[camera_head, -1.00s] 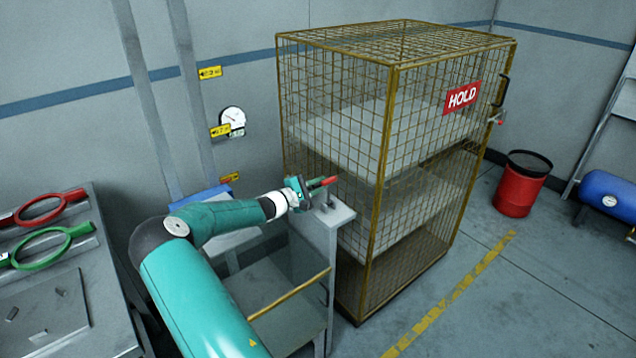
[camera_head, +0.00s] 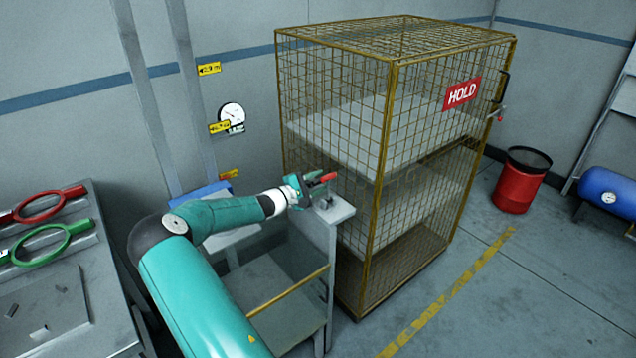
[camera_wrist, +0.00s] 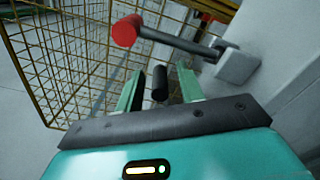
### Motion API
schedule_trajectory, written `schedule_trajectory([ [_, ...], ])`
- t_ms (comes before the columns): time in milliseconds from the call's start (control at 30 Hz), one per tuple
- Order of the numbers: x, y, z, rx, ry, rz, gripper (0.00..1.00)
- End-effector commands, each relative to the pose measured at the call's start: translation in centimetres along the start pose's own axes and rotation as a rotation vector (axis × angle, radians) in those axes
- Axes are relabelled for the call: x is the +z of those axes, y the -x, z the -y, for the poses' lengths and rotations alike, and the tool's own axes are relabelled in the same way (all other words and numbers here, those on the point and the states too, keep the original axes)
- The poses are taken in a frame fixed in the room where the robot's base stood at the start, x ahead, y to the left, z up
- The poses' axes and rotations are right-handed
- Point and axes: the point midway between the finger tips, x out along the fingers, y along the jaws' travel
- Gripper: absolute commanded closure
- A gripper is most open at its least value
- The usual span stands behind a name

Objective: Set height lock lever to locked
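The height lock lever has a red knob (camera_wrist: 126,31) on a dark rod (camera_wrist: 172,40), which runs to a grey block at the right of the wrist view. In the head view its red end (camera_head: 328,177) shows above the grey stand (camera_head: 333,214). My gripper (camera_wrist: 158,88) is open, with two pale green fingers below the rod in the wrist picture. A short dark cylinder (camera_wrist: 160,84) shows between the fingers; I cannot tell what it belongs to. In the head view my gripper (camera_head: 312,186) is beside the red end; contact cannot be told.
A yellow wire cage (camera_head: 384,130) with a HOLD sign (camera_head: 462,93) stands close behind the stand. A bench (camera_head: 70,275) with red and green rings is at the left. A red bin (camera_head: 519,185) and blue tank (camera_head: 608,190) are at the right, with clear floor in front.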

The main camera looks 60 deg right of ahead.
Motion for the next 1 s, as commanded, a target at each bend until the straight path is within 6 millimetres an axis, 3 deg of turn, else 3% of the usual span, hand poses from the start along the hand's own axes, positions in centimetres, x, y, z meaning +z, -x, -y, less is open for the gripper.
schedule_trajectory([
  [167, -0.1, 2.2, -0.1, 0.001, 0.0, -0.003, 0.62],
  [600, 0.0, 11.4, 0.0, 0.0, -0.001, -0.003, 0.62],
  [800, 0.0, 13.4, 0.0, 0.0, 0.0, -0.001, 0.62],
  [1000, 0.0, 13.6, 0.0, -0.001, 0.0, -0.001, 0.62],
])
